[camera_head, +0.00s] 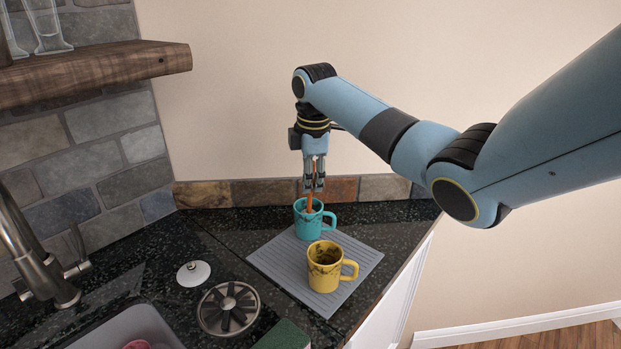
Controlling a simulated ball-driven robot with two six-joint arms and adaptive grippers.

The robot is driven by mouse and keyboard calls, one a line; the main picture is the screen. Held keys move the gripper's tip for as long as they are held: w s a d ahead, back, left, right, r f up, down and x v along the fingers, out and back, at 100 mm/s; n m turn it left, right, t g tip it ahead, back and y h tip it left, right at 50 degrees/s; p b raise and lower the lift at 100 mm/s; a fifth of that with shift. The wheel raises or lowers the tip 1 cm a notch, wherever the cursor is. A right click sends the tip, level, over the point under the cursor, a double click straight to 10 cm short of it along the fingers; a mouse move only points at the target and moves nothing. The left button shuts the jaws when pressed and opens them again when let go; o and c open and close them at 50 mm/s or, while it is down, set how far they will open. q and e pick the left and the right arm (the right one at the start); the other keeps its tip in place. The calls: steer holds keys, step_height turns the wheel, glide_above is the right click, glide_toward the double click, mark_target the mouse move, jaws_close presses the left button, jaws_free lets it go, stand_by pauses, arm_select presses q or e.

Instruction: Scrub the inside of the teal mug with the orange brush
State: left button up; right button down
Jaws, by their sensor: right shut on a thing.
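The teal mug (308,224) stands upright on a grey ribbed mat (276,262), its handle to the right. My right gripper (314,187) is above the mug, pointing down and shut on the orange brush (309,203). The brush hangs upright, and its lower end is inside the mug's opening. The mug's wall hides the brush head, so I cannot tell whether it touches the inside. My left gripper is not in view.
A yellow mug (323,272) with dark stains inside stands on the mat in front of the teal one. A drain strainer (228,308), a white stopper (193,273), a green sponge (283,337) and a faucet (40,262) are at left. A wooden shelf (90,72) juts out at upper left.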

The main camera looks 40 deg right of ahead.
steer(key=shift+f, duration=0.3)
stand_by(0.5)
steer(key=shift+d, duration=0.1)
